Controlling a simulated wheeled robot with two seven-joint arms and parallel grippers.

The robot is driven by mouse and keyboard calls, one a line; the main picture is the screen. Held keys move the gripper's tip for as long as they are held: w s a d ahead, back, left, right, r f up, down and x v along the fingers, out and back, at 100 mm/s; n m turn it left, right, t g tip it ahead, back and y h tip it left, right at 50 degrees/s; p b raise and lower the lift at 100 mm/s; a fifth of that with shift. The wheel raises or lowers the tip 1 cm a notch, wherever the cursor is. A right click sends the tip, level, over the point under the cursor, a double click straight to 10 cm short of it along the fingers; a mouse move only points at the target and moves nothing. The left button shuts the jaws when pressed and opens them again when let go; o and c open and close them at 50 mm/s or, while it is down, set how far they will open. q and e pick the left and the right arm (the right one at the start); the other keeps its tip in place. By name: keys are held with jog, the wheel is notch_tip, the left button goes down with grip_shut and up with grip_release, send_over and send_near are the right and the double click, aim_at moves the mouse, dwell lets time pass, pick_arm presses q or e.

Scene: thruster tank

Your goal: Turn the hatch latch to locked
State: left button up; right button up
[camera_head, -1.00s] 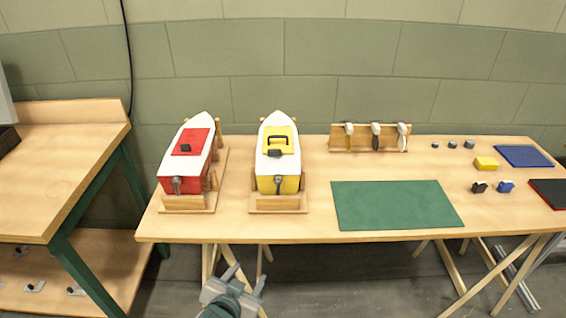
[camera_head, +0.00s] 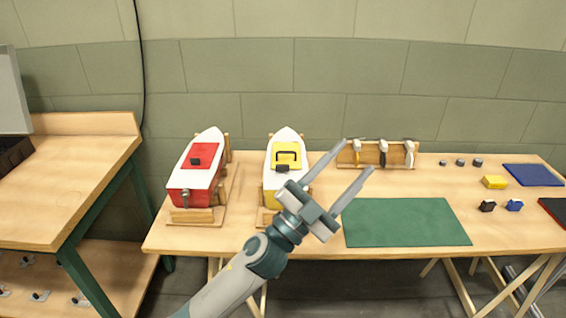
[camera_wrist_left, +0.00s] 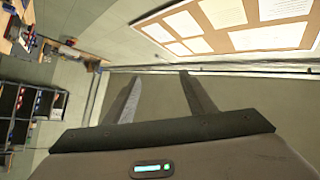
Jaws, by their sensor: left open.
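A boat with a white deck and yellow hull (camera_head: 270,191) sits in a wooden cradle on the table, with a yellow hatch (camera_head: 288,153) on its deck. A black handle or latch part (camera_head: 282,169) shows at the hatch's near edge; its exact setting is too small to tell. A second boat with a red hull (camera_head: 180,197) and red hatch (camera_head: 207,152) stands to its left, with a dark piece (camera_head: 195,161) on the hatch. My left gripper (camera_head: 358,162) is open and empty, raised in front of the yellow boat's right side. My right gripper is not in view.
A wooden rack (camera_head: 370,154) with several upright tools stands at the back. A green mat (camera_head: 405,222) lies in front of it. A yellow block (camera_head: 494,182), a blue mat (camera_head: 533,175) and small dark parts lie to the right. Another bench (camera_head: 75,190) stands at left.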

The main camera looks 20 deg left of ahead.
pick_arm(q)
jog(key=s+d+r+m+g+h, duration=0.1)
jog(key=s+d+m+g+h, duration=0.2)
jog(key=d+m+g, duration=0.5)
jog(key=s+d+r+m+g+h, duration=0.1)
jog(key=s+d+m+g+h, duration=0.3)
jog(key=m+g, duration=0.65)
jog(key=w+a+f+m+t+y, duration=0.2)
jog(key=w+a+f+y, duration=0.5)
jog(key=w+a+y, duration=0.6)
jog(key=w+a+r+n+t+y, duration=0.1)
jog(key=a+r+n+y, duration=0.1)
jog(key=a+r+y, duration=0.2)
jog(key=w+a+r+n+y, duration=0.2)
jog(key=a+r+y, duration=0.2)
jog(key=a, duration=0.7)
jog(key=shift+a+r+t+y, duration=0.2)
jog(key=shift+t+y, duration=0.15)
jog(key=shift+y, duration=0.75)
jog(key=shift+f, duration=0.1)
